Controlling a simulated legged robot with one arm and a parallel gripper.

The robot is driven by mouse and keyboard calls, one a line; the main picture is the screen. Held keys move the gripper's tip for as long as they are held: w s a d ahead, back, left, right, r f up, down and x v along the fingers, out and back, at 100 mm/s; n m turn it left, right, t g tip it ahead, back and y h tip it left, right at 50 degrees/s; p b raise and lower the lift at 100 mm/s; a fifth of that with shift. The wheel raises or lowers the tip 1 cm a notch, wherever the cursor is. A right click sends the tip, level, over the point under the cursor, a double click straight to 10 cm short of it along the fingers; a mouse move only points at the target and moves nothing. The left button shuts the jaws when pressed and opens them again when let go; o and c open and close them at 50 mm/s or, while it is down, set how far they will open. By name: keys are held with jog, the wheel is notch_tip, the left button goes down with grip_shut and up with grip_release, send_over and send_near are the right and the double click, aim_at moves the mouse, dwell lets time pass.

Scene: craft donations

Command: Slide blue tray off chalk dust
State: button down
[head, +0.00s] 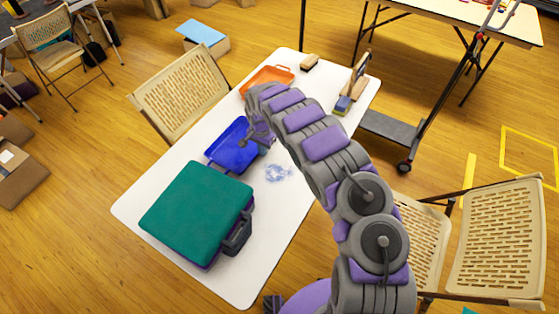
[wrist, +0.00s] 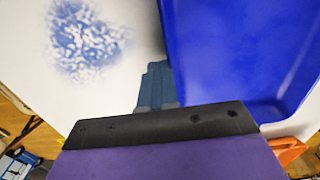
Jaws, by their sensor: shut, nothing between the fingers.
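The blue tray (head: 228,150) lies on the white table, left of my gripper in the head view. The blue chalk dust (head: 278,173) is a speckled patch on the bare table, to the lower right of the tray and apart from its visible part. The wrist view shows the dust (wrist: 88,40) at upper left and the tray (wrist: 235,60) at right, with a strip of white table between. My gripper (wrist: 155,78) is shut and empty, low beside the tray's edge. I cannot tell whether it touches the tray. My arm partly hides the tray's right side in the head view.
A teal case (head: 197,205) with a dark handle sits close to the tray on the white table (head: 262,262). An orange tray (head: 267,78), a brown block (head: 310,62) and a wooden stand (head: 355,80) are at the far end. Tan chairs (head: 185,92) flank the table.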

aim_at(251, 150)
jog(key=shift+w+a, duration=0.5)
jog(key=shift+a, duration=0.3)
jog(key=shift+w+a, duration=0.55)
jog(key=shift+a, duration=0.3)
jog(key=shift+w+a, duration=0.5)
jog(key=shift+a, duration=0.3)
jog(key=shift+d, duration=0.1)
notch_tip(251, 150, up, 8)
jog(key=s+d+p, duration=0.1)
jog(key=p, duration=0.3)
jog(key=shift+d, duration=0.35)
